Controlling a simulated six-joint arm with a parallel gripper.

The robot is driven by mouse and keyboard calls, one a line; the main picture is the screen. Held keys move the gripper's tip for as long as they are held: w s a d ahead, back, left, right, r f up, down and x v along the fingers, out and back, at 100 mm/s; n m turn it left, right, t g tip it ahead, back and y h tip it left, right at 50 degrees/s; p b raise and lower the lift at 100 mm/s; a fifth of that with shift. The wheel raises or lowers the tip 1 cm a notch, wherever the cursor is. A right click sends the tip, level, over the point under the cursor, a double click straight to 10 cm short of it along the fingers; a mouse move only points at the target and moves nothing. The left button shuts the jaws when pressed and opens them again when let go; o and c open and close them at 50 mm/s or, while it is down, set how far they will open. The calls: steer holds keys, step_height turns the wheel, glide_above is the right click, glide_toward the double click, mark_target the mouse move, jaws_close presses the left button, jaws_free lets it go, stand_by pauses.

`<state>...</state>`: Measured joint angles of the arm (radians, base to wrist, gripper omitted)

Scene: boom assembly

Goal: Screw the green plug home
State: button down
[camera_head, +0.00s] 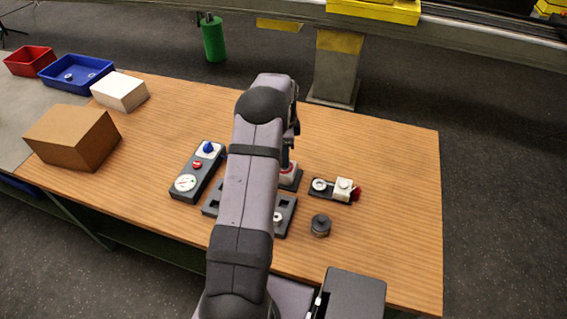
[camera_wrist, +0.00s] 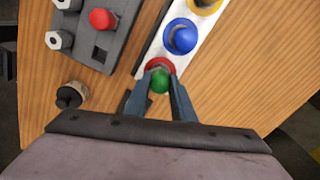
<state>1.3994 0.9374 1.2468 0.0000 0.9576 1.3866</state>
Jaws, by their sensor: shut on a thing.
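The green plug (camera_wrist: 159,82) sits between the two fingers of my gripper (camera_wrist: 160,86) in the wrist view. My gripper is shut on it. A red ring (camera_wrist: 160,64) at the end of a white strip (camera_wrist: 150,52) lies right beside the plug and partly behind it. How deep the plug sits, or whether it is in the ring, I cannot tell. In the head view my arm hides the plug, and the fingers cannot be made out.
A blue knob (camera_wrist: 182,37) and a yellow piece (camera_wrist: 205,5) stand farther along the strip. A grey plate with a red button (camera_wrist: 101,18) is to its left. A dark round part (camera_head: 320,225) stands on the wooden table (camera_head: 400,240). The table's right side is clear.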

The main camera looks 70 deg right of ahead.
steer(key=m, duration=1)
steer(key=shift+f, duration=0.1)
steer(key=c, duration=1.6)
jaws_free()
steer(key=shift+o, duration=0.2)
steer(key=shift+p, duration=0.3)
steer(key=n, duration=1.1)
steer(key=shift+n, duration=0.4)
